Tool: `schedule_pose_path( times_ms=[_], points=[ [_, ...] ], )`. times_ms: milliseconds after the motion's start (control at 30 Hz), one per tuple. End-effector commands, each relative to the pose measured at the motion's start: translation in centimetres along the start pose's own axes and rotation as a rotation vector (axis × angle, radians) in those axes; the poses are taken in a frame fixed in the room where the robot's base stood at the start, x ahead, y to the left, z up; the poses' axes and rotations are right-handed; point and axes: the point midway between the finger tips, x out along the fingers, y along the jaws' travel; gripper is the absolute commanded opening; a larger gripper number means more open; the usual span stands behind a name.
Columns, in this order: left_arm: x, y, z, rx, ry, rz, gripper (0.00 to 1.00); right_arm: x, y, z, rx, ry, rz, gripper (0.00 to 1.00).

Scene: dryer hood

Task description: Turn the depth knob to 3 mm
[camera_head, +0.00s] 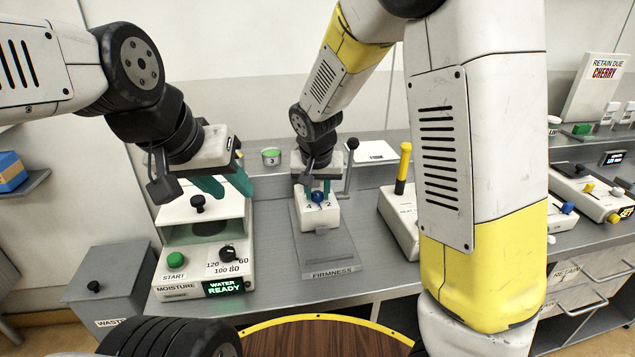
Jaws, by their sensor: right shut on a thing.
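The firmness unit (311,262) stands on the grey counter, with a white block (319,217) at its back. On this block is a small blue knob (318,198), with the digits 4 and 2 showing on either side of it. My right gripper (318,193) reaches down from above and is shut on the blue knob, a teal finger on each side. The knob's pointer and any other digits are too small or hidden to read. My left gripper (226,187) hangs above the moisture unit, its two teal fingers apart and nothing between them.
The moisture unit (205,284) at left has a green START button (176,260), a black dial (228,254) and a display reading WATER READY. A black-knobbed lever (351,144) rises close behind my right gripper. A unit with a yellow handle (403,168) stands to its right.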

Motion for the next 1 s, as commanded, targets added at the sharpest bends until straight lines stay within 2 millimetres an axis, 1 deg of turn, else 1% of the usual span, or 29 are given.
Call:
schedule_pose_path(
  times_ms=[67, 100, 167, 200, 467, 567, 667, 900, 1000],
  points=[
    [0.0, 0.0, 0.0, 0.000, 0.000, 0.000, 0.36, 0.0, -0.1, -0.1, 0.001, 0.002, -0.002, 0.00],
    [0.0, 0.0, 0.0, 0.000, 0.000, 0.000, 0.36, 0.0, -0.1, -0.1, 0.001, 0.002, -0.002, 0.30],
    [0.0, 0.0, 0.0, 0.000, 0.000, 0.000, 0.36, 0.0, -0.1, -0.1, 0.001, 0.002, -0.001, 0.42],
    [0.0, 0.0, 0.0, 0.000, 0.000, 0.000, 0.36, 0.0, -0.1, -0.1, 0.001, 0.002, -0.001, 0.50],
    [0.0, 0.0, 0.0, 0.000, 0.000, 0.000, 0.36, 0.0, 0.0, 0.0, 0.001, 0.001, 0.000, 0.50],
    [0.0, 0.0, 0.0, 0.000, 0.000, 0.000, 0.36, -0.3, 0.0, -0.1, 0.001, 0.001, -0.001, 0.50],
    [0.0, 0.0, 0.0, 0.000, 0.000, 0.000, 0.36, -1.4, -0.1, -0.1, 0.002, 0.003, -0.004, 0.50],
    [0.0, 0.0, 0.0, 0.000, 0.000, 0.000, 0.36, -5.6, -0.1, -0.1, 0.001, 0.003, -0.004, 0.50],
    [0.0, 0.0, 0.0, 0.000, 0.000, 0.000, 0.36, -6.8, -0.1, -0.1, 0.001, 0.003, -0.003, 0.50]
  ],
)
